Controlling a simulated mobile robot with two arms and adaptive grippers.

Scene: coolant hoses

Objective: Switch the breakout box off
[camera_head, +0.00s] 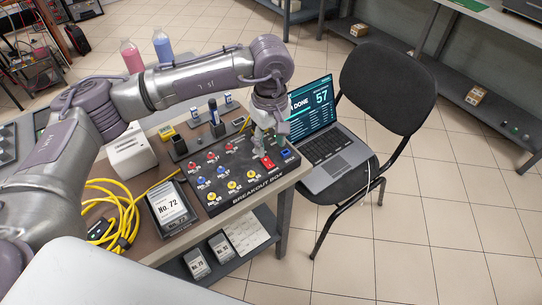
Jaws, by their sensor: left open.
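The breakout box (240,194) is a black panel near the table's right front edge. Red, blue and yellow sockets cover it. A red switch (268,162) sits near its right end, with a small blue part beside it. My left arm reaches over the table from the left. My left gripper (266,140) points down over the right end of the box, just by the red switch. It is open; I cannot tell whether it touches the switch. The gripper hides part of the box's back right area. My right gripper is not in view.
A laptop (345,160) showing "DONE 57" rests on a black chair (385,88) right of the table. A yellow cable (112,215), a card marked No. 72 (170,205) and a white device (131,152) lie left of the box. Bottles (131,56) stand behind my arm.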

